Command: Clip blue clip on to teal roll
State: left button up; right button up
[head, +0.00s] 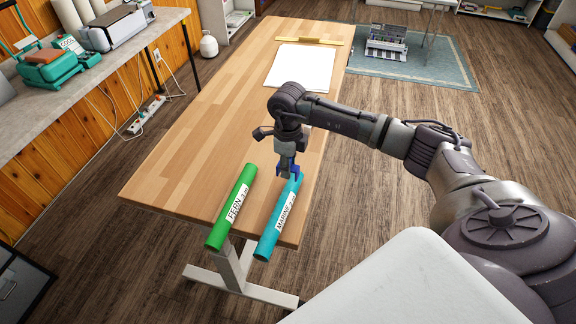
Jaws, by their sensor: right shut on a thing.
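The teal roll (267,240) lies near the front edge of the wooden table, with a white label. My right gripper (288,172) is over the far end of the teal roll, pointing down, and is shut on the blue clip (296,170). The blue clip is at or just above the roll's far end; I cannot tell whether it is around the roll or only touching it. The gripper partly hides the clip and that end of the roll. My left gripper is not in view.
A green roll (246,181) labelled FERN lies to the left of the teal roll, with a narrow gap between them. Both rolls reach over the table's (190,150) front edge. A white sheet (300,68) and a yellow strip (308,41) lie at the back. The table's left side is clear.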

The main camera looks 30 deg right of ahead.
aim_at(288, 192)
notch_tip(288, 192, down, 2)
jog(key=shift+b, duration=0.65)
notch_tip(288, 192, down, 4)
jog(key=b, duration=0.3)
jog(key=shift+r, duration=0.25)
jog(key=shift+f+b, duration=0.35)
jog(key=shift+f, duration=0.15)
jog(key=shift+f+b, duration=1)
jog(key=shift+f, duration=0.1)
